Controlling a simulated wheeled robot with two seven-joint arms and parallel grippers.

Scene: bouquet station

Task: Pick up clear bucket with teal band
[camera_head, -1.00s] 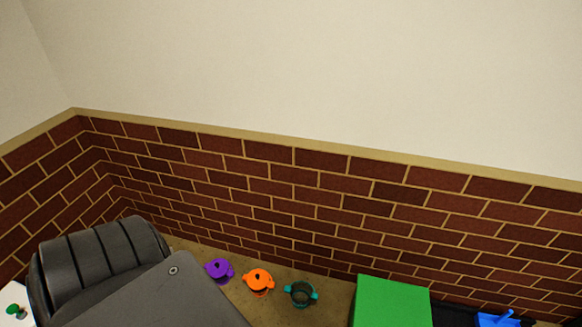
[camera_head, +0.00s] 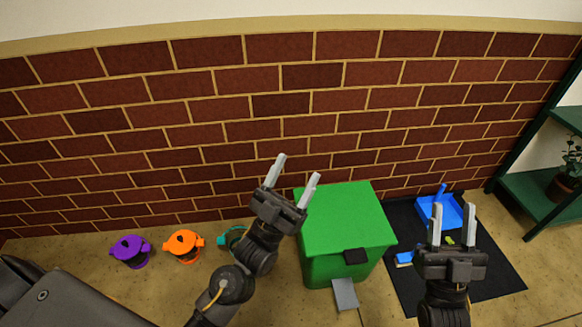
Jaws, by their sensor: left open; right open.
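The clear bucket with the teal band (camera_head: 231,235) stands on the floor near the brick wall, left of the green box. My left arm covers much of it, and its teal band and handle side show. My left gripper (camera_head: 296,168) is open and empty, raised up and to the right of the bucket in the picture, in front of the wall and the green box. My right gripper (camera_head: 452,209) is open and empty, far to the right, in front of the black mat.
An orange-banded bucket (camera_head: 183,241) and a purple-banded bucket (camera_head: 130,246) stand left of the teal one. A green box (camera_head: 345,222) stands to its right. A black mat (camera_head: 492,268) holds a blue dustpan (camera_head: 447,212). A green shelf (camera_head: 540,190) with a potted plant is far right.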

